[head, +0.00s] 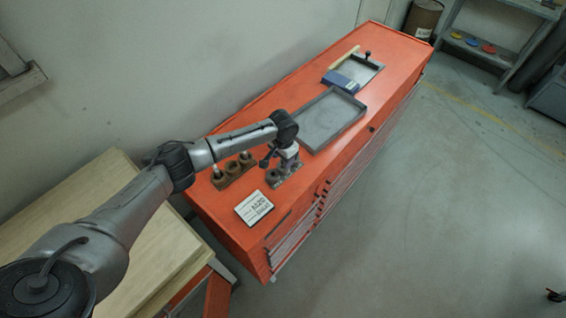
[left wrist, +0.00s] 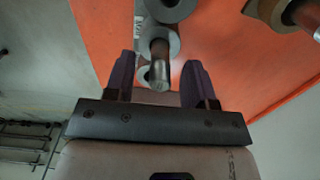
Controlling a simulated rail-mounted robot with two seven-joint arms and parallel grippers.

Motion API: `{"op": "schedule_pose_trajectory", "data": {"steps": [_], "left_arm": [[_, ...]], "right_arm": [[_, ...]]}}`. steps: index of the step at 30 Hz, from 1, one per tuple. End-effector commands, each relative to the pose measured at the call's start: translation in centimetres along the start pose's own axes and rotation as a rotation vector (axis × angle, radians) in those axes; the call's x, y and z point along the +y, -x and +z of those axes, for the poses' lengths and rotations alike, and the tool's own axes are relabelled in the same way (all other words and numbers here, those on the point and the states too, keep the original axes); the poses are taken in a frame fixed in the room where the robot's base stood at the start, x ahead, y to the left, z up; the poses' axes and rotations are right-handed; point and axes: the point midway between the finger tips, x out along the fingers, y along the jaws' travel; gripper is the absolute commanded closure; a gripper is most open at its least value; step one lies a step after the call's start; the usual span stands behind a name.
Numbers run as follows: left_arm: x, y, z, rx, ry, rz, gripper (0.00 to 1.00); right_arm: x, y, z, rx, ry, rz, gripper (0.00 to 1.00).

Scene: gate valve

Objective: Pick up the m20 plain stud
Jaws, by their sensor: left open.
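My left gripper (head: 288,154) points down over a grey holder with round sockets (head: 284,179) near the close end of the orange cabinet. In the left wrist view, its two purple fingers (left wrist: 158,62) are open. A metal stud (left wrist: 159,72) stands with its end between them, with a gap on both sides. Grey ring-shaped sockets (left wrist: 160,40) show behind the stud. In the head view, the gripper hides the stud. A white card (head: 254,207) beside the holder seems to read M20. My right gripper is not in view.
A brown holder (head: 233,171) with upright pieces stands left of the grey holder on the orange cabinet top (head: 225,207). A grey tray (head: 332,117) lies behind, and a smaller tray (head: 367,71) with a blue item (head: 340,82) is farther back. A wooden table (head: 118,178) stands at left.

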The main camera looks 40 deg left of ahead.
Motion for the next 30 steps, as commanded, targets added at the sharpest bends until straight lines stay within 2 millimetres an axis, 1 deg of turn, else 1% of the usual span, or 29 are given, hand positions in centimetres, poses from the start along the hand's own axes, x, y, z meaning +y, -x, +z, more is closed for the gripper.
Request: {"op": "schedule_pose_trajectory", "data": {"steps": [3,10,25,30], "left_arm": [[0.04,-0.47,0.0,0.0,-0.001,0.0,0.5],[0.03,-0.52,0.01,0.001,-0.001,0.0,0.51],[0.01,-0.49,0.01,0.0,0.0,0.0,0.99],[0.01,-0.44,-0.02,0.001,0.0,0.0,1.0]], "right_arm": [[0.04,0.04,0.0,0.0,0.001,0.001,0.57],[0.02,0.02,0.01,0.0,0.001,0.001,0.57],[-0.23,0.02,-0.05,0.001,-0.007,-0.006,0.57],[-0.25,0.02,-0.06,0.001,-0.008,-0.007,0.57]]}}
